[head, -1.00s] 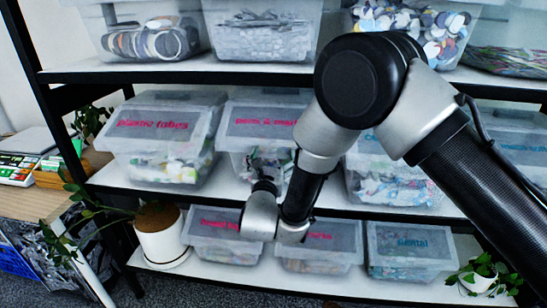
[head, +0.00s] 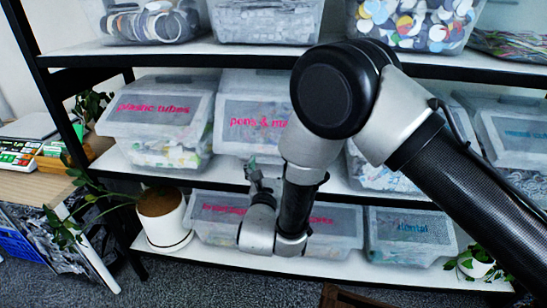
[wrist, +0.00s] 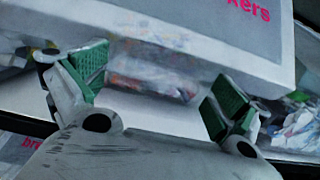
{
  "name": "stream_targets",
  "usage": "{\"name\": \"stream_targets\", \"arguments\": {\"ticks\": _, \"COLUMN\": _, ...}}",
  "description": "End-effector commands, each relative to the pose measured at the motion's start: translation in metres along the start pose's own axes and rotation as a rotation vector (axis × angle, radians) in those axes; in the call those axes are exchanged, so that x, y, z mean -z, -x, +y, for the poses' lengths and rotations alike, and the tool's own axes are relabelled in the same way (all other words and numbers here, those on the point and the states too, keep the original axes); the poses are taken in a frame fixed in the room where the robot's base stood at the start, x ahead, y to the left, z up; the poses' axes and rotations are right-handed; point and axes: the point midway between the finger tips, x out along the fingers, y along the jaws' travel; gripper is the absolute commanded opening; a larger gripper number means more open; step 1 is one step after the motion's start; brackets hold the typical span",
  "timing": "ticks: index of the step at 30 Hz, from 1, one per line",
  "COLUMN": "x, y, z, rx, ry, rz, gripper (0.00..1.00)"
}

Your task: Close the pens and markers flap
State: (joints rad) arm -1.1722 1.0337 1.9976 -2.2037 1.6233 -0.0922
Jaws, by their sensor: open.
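The pens and markers bin stands on the middle shelf, and its pale flap (head: 240,117) carries pink lettering. My arm covers the flap's right part in the head view. In the wrist view the flap (wrist: 215,38) hangs across the top, with the lettering end "kers" at upper right. Below its edge the clear bin front (wrist: 150,70) shows blurred contents. I cannot tell how far the flap is from shut. My gripper (head: 262,165) is low in front of this bin. In the wrist view my gripper (wrist: 160,82) is open and empty, its green pads apart below the flap.
The plastic tubes bin (head: 155,125) stands to the left on the same shelf (head: 230,178). More labelled bins (head: 412,230) stand on the bottom shelf, and open-looking bins (head: 262,20) above. A potted plant (head: 163,225) stands at lower left.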

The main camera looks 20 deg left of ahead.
Motion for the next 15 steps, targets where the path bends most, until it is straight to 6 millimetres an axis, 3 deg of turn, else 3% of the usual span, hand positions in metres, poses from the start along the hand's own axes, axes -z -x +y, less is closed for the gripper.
{"name": "stream_targets", "arguments": {"ticks": 15, "x": 0.013, "y": 0.016, "z": 0.000, "rx": 0.000, "ry": -0.003, "rz": -0.003, "gripper": 1.00}}
